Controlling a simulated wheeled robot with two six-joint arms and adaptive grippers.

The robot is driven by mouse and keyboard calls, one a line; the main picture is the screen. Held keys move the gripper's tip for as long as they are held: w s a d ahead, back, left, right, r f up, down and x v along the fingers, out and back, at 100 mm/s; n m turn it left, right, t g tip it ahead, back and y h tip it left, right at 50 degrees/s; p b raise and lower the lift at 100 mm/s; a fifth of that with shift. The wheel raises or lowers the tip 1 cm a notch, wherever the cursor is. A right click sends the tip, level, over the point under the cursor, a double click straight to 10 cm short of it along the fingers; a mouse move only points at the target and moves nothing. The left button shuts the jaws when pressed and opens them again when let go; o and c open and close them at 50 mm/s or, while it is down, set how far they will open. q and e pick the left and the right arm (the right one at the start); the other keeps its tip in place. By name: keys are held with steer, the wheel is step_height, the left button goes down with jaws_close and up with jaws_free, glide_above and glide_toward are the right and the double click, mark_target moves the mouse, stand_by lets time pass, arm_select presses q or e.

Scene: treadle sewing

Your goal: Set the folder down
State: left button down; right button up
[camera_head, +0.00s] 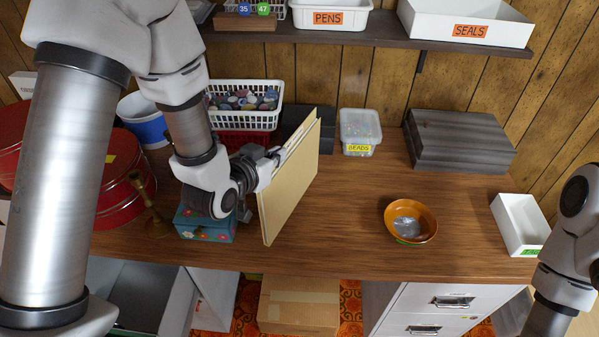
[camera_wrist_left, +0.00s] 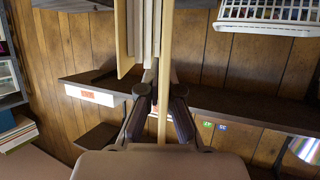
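A tan folder (camera_head: 293,185) stands on edge, nearly upright, above the left-middle part of the wooden desk (camera_head: 345,215). My left gripper (camera_head: 277,156) is shut on the folder near its upper left side. In the left wrist view, the folder (camera_wrist_left: 166,70) shows as thin upright sheets between the two fingers (camera_wrist_left: 160,100). I cannot tell whether its lower edge touches the desk. My right arm shows at the right edge of the head view, but its gripper is outside the picture.
A floral box (camera_head: 205,226) sits just left of the folder. A white basket (camera_head: 243,104) and a beads tub (camera_head: 360,132) stand behind. An orange bowl (camera_head: 410,220), a grey box (camera_head: 460,141) and a white tray (camera_head: 521,224) lie to the right. Desk between folder and bowl is clear.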

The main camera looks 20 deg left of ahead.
arm_select(q)
steer(key=p, duration=0.2)
glide_above(293, 176)
steer(key=d, duration=0.2)
step_height(293, 176, down, 4)
steer(key=shift+r+p, duration=0.1)
steer(key=shift+p, duration=0.2)
steer(key=c, duration=1.3)
jaws_free()
